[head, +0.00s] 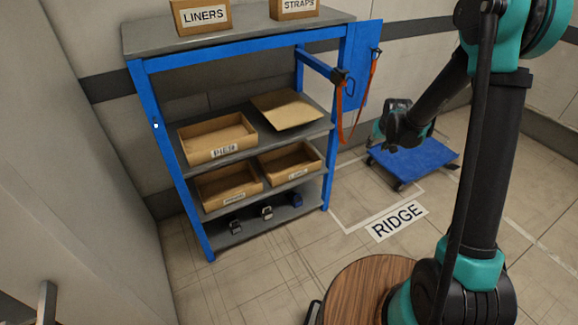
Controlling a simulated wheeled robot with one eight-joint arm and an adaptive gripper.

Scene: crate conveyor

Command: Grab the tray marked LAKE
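Several open cardboard trays stand on the blue-framed shelf rack. The upper left tray (190,154) is marked PIER. On the shelf below are a left tray (211,204) and a right tray (279,177). The left one's label is too small to read. The right one's label seems to start with L, but I cannot read it for sure. My gripper (390,138) is at the end of my arm, right of the rack and apart from all trays. It appears small and dark, and I cannot make out its fingers.
The rack (140,95) holds a flat cardboard piece (287,109), LINERS (203,17) and STRAPS (293,8) boxes on top, and small items at the bottom. Orange straps (370,85) hang at its right side. A blue dolly (430,157) stands behind the RIDGE floor sign (397,221). Floor before the rack is clear.

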